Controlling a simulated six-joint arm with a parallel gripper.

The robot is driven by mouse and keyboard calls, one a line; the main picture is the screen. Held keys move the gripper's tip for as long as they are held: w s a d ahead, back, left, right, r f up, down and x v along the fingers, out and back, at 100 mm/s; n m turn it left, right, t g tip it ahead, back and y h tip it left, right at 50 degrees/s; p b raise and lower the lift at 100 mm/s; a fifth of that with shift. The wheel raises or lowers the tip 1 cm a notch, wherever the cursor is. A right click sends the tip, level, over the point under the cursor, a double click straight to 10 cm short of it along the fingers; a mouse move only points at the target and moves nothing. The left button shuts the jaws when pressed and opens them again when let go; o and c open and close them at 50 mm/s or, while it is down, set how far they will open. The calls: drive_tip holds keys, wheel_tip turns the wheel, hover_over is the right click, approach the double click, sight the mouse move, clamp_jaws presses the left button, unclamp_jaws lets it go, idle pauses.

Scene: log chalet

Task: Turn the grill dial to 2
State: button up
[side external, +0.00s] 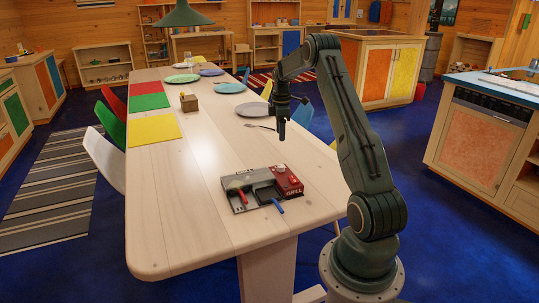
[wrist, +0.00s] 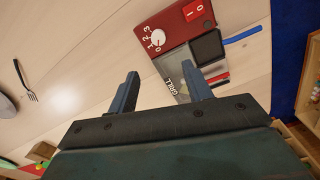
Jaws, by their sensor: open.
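The grill (side external: 288,182) is a red control panel joined to a grey body on the wooden table. It also shows in the wrist view (wrist: 178,28), with a red switch (wrist: 194,10) at one end. The white round grill dial (wrist: 158,38) sits on the panel beside the printed numbers 0 to 3. It shows small in the side view (side external: 281,169). I cannot tell its exact setting. My gripper (side external: 281,136) hangs above the table, apart from the grill and beyond it. In the wrist view my gripper (wrist: 160,76) has its fingers spread with nothing between them.
A blue-handled tool (side external: 278,206) and a red-handled tool (side external: 239,190) lie at the grill. A fork (side external: 259,127) and a grey plate (side external: 253,109) lie farther back. A yellow mat (side external: 153,130) is at the left edge. The table's near left is clear.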

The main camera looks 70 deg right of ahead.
sight(281, 166)
drive_tip(key=shift+s+d+f, duration=0.2)
drive_tip(key=shift+d+f, duration=0.05)
drive_tip(key=shift+f, duration=0.05)
wheel_tip(281, 166, down, 14)
drive_tip(key=shift+r, duration=0.1)
idle(0.7)
drive_tip(key=shift+c, duration=0.2)
drive_tip(key=c, duration=0.9)
